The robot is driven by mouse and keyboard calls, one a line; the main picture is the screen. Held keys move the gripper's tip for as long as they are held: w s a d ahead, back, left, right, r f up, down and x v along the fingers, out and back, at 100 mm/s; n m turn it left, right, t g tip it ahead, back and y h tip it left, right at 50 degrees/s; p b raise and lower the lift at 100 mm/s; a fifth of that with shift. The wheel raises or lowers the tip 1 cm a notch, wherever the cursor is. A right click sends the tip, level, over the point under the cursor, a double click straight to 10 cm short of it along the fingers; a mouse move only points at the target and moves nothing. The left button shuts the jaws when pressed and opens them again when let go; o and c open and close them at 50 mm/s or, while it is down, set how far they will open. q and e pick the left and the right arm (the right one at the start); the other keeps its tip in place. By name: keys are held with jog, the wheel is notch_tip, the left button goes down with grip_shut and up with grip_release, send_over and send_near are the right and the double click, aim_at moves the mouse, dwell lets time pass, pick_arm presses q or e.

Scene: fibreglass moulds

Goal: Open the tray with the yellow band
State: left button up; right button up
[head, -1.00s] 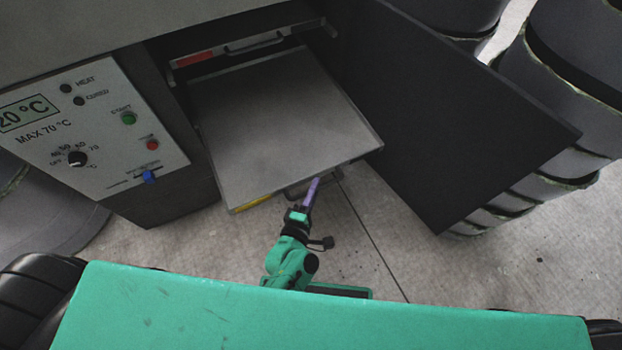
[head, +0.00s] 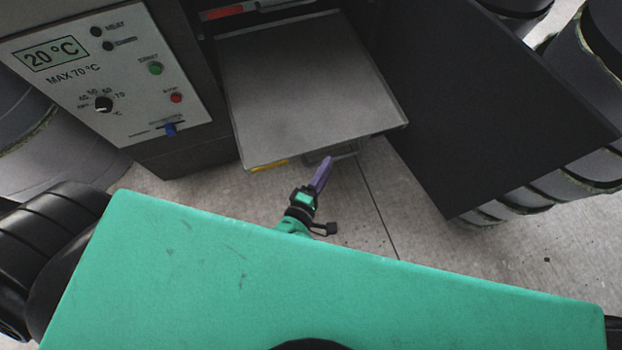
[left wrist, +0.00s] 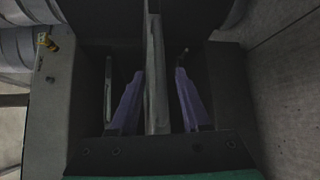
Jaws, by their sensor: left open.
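The tray with the yellow band (head: 310,90) is a flat grey sheet drawn well out of the dark cabinet. Its yellow band (head: 268,165) is on the left of its front edge. Its handle (head: 346,152) is on the front, partly hidden by my gripper. My left gripper (head: 326,162), with purple fingers, is at the handle and open. In the left wrist view the two fingers (left wrist: 158,100) stand apart, with a grey strip, seen edge-on, between them. I cannot tell whether they touch it. My right gripper is not in view.
A tray with a red band (head: 222,13) is above, inside the cabinet. The dark door (head: 480,110) stands open on the right, with stacked grey moulds (head: 560,190) behind it. The control panel (head: 105,75) is on the left. Bare floor (head: 400,220) lies in front.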

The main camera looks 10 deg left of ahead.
pick_arm(q)
jog(key=v, duration=1)
jog(key=shift+s, duration=0.1)
jog(key=s+a+f+m+g+p, duration=0.2)
jog(key=a+f+m+g+p, duration=0.15)
jog(key=f+m, duration=0.3)
jog(key=s+a+f+m+g+p, duration=0.25)
jog(key=f+m+g+p, duration=0.2)
jog(key=f, duration=0.25)
jog(key=s+a+f+m+g+y+p, duration=0.1)
jog(key=s+a+f+m+g+p, duration=0.1)
jog(key=s+a+f+m+g, duration=0.1)
jog(key=s+a+f+m+g+y+p, duration=0.2)
jog(key=s+a+f+m+g, duration=0.1)
jog(key=s+a, duration=0.5)
jog(key=a+m+g, duration=0.1)
jog(key=a+m, duration=0.1)
jog(key=shift+s+a+f+m+y, duration=0.15)
jog(key=shift+a+f+m+y, duration=0.15)
jog(key=shift+f, duration=0.05)
